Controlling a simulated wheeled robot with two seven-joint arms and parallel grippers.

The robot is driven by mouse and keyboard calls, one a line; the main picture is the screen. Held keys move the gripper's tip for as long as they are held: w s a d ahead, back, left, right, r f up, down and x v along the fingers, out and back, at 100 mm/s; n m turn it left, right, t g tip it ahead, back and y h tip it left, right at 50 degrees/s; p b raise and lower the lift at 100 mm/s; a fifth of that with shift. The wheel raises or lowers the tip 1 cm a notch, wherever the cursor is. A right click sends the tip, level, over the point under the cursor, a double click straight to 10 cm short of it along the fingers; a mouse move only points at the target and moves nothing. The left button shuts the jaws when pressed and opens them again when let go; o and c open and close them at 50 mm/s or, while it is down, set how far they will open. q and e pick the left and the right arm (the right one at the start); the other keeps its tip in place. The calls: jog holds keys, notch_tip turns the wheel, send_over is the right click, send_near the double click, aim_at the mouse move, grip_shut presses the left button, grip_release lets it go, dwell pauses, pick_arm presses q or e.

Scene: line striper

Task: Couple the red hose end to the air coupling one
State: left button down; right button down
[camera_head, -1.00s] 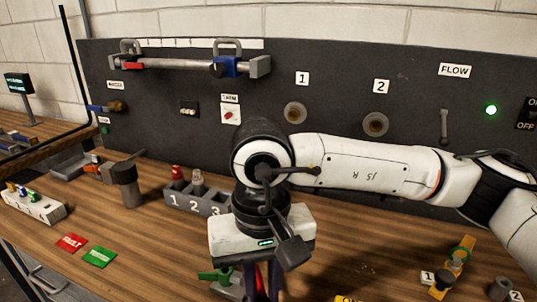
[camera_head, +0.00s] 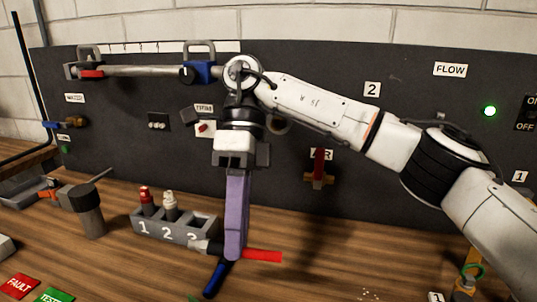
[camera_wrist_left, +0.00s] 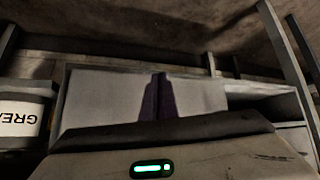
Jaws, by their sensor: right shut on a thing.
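My right gripper (camera_head: 236,250) points down with long purple fingers. It is shut on the red hose end (camera_head: 262,256), just above or at the bench top; the height is hard to tell. Its red part sticks out to the right and a grey and black tip to the left. A blue rod-like piece (camera_head: 216,278) is just below the fingertips.
A grey numbered block (camera_head: 172,228) holding two plugs stands left of my right gripper. A red valve (camera_head: 318,172) sits on the panel to the right. A dark cylinder with a handle (camera_head: 88,212) stands at left. The bench (camera_head: 330,245) right of the gripper is largely clear.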

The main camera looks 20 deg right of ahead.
jog(key=w+d+r+m+t+y+b, duration=0.1)
jog(key=w+d+r+m+t+y, duration=0.6)
jog(key=m, duration=1.2)
notch_tip(320, 180, up, 4)
jog(key=w+d+t, duration=0.2)
jog(key=t, duration=0.3)
jog(key=shift+d+y, duration=0.3)
jog(key=shift+d, duration=0.1)
jog(key=shift+w+r, duration=0.1)
jog(key=shift+w+d+p, duration=0.95)
jog(key=shift+w+p, duration=0.3)
jog(key=shift+p, duration=0.05)
dwell(1.6)
jog(key=c, duration=1.3)
grip_release()
jog(key=shift+o, duration=0.2)
